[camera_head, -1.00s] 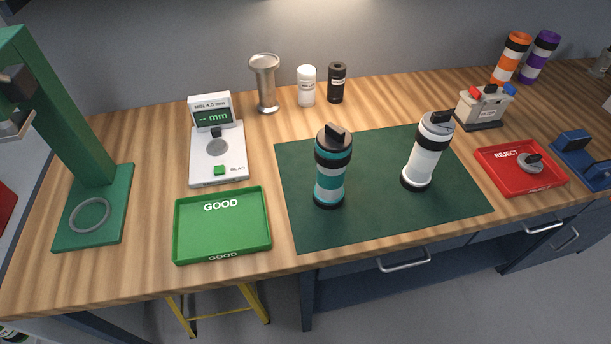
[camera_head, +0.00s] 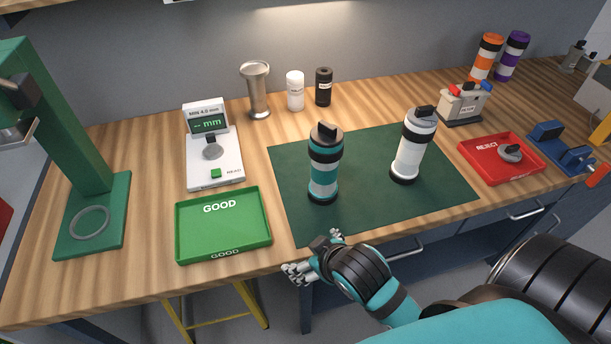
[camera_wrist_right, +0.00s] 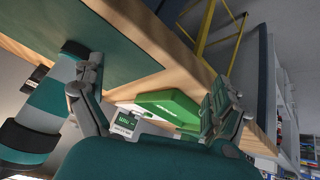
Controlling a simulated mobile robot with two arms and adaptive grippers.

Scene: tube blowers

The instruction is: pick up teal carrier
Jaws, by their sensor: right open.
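The teal carrier (camera_head: 324,170) stands upright on the dark green mat (camera_head: 440,200), with teal and white bands, black rings and a dark cap. In the right wrist view the teal carrier (camera_wrist_right: 48,102) shows at the left, beside one finger and outside the jaws. My right gripper (camera_head: 314,256) is open and empty at the table's front edge, in front of and below the carrier, apart from it in the head view. It also shows in the right wrist view (camera_wrist_right: 155,105), its fingers spread wide. My left gripper is not in view.
A white carrier (camera_head: 413,148) stands right of the teal one on the mat. A green GOOD tray (camera_head: 222,250) lies to the left, with a gauge (camera_head: 228,165) behind it. A red REJECT tray (camera_head: 490,172) lies to the right.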

